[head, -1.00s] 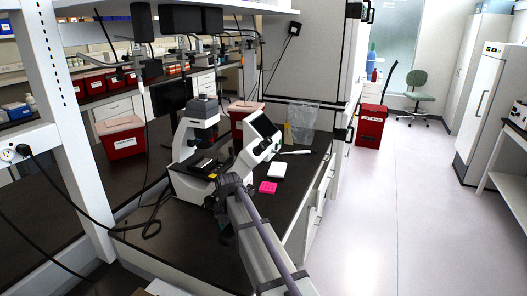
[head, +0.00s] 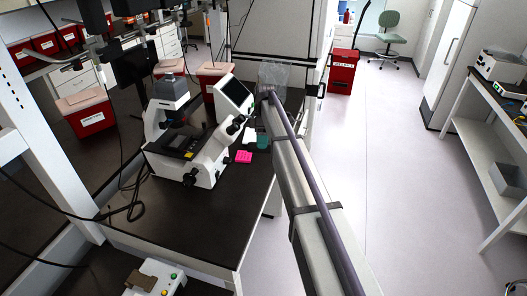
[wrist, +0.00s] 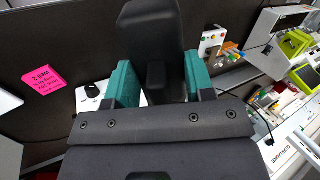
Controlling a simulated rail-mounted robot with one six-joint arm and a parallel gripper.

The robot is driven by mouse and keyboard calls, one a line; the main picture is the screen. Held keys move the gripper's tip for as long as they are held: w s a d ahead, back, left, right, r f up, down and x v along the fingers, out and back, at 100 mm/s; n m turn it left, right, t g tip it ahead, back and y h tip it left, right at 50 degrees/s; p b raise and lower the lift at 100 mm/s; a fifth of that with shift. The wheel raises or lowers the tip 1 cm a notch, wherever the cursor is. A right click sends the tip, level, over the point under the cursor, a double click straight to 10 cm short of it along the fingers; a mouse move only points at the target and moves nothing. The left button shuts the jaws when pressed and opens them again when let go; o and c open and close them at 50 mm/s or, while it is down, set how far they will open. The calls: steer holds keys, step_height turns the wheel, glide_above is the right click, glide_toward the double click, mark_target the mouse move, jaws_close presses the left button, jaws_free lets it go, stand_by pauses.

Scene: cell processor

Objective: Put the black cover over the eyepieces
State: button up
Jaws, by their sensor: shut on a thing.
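The white microscope (head: 203,160) stands on the black bench in the head view, with its tilted screen (head: 236,93). Its eyepieces (head: 234,126) are small and dark, below the screen on the right side; they look uncovered. My gripper (head: 263,142) shows there only as a bit of teal finger, right of the eyepieces and mostly hidden by my arm. In the wrist view my gripper (wrist: 155,88) has its two teal fingers on either side of the black cover (wrist: 150,35), shut on it. The cover sticks out beyond the fingertips.
A pink pad (head: 243,157) and a white block (head: 250,135) lie beside the microscope. A clear bag (head: 272,73) hangs at the bench's far end. Red bins (head: 85,113) stand behind. Black cables (head: 127,205) lie left of the microscope. The floor at right is open.

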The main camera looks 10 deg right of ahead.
steer(key=w+r+m+t+y+p, duration=0.2)
steer(key=w+r+m+t+y, duration=0.1)
steer(key=m, duration=0.7)
steer(key=w+r+m+t+y+p, duration=0.2)
steer(key=w+r+m+t, duration=0.3)
steer(key=m, duration=0.5)
steer(key=shift+a+r+m+t+y, duration=0.4)
steer(key=shift+t+y, duration=0.2)
steer(key=shift+t, duration=0.2)
steer(key=shift+s+d, duration=0.1)
steer(key=b+x, duration=0.3)
steer(key=x, duration=0.1)
steer(key=shift+f, duration=0.1)
